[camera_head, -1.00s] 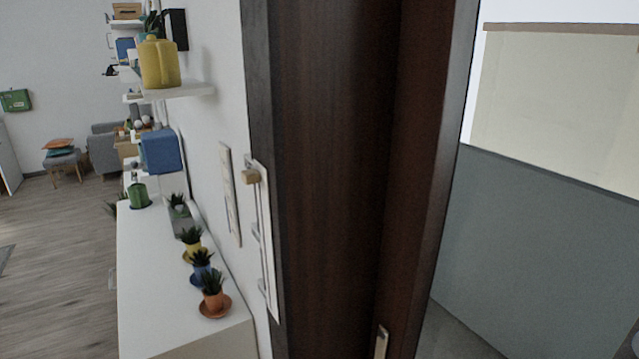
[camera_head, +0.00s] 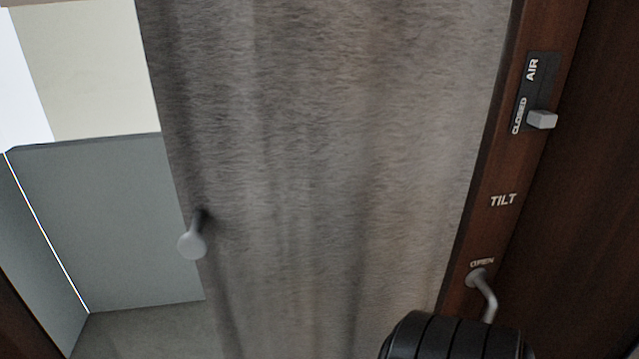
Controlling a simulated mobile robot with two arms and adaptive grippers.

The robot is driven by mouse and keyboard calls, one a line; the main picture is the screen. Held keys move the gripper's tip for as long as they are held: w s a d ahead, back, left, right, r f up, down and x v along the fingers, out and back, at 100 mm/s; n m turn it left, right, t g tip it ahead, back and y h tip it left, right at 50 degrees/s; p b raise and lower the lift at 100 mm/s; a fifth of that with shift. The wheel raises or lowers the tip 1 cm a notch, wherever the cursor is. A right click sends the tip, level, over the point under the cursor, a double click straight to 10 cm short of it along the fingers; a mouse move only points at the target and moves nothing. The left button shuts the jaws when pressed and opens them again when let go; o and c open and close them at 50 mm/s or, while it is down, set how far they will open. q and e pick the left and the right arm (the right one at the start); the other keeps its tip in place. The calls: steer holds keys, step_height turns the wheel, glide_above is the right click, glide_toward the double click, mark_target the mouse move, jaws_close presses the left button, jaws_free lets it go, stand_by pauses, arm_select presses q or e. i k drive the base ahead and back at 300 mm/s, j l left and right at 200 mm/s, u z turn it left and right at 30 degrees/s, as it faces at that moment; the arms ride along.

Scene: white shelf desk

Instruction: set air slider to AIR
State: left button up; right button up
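The air slider (camera_head: 541,119) is a small light-grey knob on a black plate (camera_head: 533,80) on the dark wood frame at the upper right of the head view. The plate reads AIR at its top and CLOSED lower down. The knob sits at the lower end, beside the word CLOSED. A black ribbed part shows at the bottom edge, likely part of my arm. Neither gripper's fingers are in view.
Below the slider are a TILT label (camera_head: 503,200) and a curved grey OPEN handle (camera_head: 485,292). A grey textured curtain or panel (camera_head: 330,150) fills the middle. A round grey knob (camera_head: 193,240) sticks out at its left. A grey partition (camera_head: 110,220) stands at the left.

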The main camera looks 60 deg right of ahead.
mark_target(541, 118)
steer(key=z, duration=1.3)
steer(key=l+z, duration=0.15)
steer(key=z, duration=0.25)
steer(key=l+z, duration=0.15)
steer(key=z, duration=0.3)
steer(key=l+z, duration=0.2)
steer(key=z, duration=0.2)
steer(key=u, duration=1.6)
steer(key=z, duration=1.6)
